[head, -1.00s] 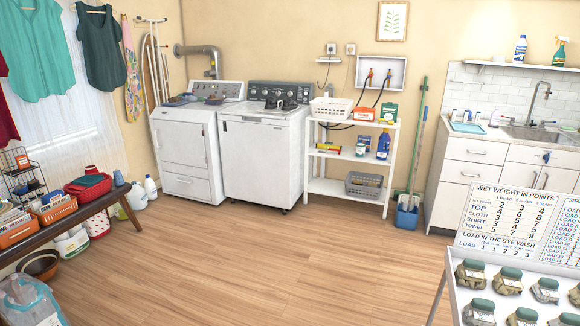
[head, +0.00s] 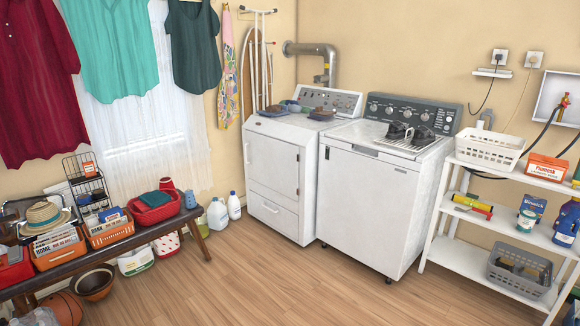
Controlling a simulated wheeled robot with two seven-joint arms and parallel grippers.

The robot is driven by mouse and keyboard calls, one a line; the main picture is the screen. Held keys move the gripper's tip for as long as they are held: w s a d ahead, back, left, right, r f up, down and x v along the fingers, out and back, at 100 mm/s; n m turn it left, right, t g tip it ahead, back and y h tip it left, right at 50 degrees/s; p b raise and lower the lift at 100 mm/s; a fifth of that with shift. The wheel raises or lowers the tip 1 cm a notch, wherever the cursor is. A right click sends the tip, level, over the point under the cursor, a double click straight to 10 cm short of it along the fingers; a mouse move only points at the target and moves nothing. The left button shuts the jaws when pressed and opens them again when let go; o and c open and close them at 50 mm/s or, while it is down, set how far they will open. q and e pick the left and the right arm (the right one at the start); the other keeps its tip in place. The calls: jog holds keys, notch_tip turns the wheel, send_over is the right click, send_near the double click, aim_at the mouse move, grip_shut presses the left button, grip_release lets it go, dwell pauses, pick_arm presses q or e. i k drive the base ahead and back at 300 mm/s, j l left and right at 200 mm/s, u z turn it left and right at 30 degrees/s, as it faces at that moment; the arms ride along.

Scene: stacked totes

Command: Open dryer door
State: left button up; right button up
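The dryer (head: 262,200) is the white front-loading machine on the left of the pair, below the silver vent pipe (head: 312,50). Its square front door (head: 272,166) looks shut, with a drawer-like panel under it. Several dark folded items and caps (head: 290,112) lie on its top. The white washer (head: 368,205) stands close at its right, with dark shoes on top. Neither of my grippers shows in the head view.
A wooden bench (head: 95,246) with baskets and books stands at left, with bottles (head: 218,214) on the floor near the dryer. A white shelf (head: 478,258) stands right of the washer. The wood floor (head: 270,290) in front is clear.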

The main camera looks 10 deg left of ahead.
aim_at(272, 163)
jog(key=i+u, duration=0.15)
jog(key=i, duration=0.65)
jog(key=i+u, duration=0.1)
jog(key=i, duration=0.65)
jog(key=i+u, duration=0.15)
jog(key=i, duration=0.65)
jog(key=i+l+u, duration=0.15)
jog(key=i, duration=0.65)
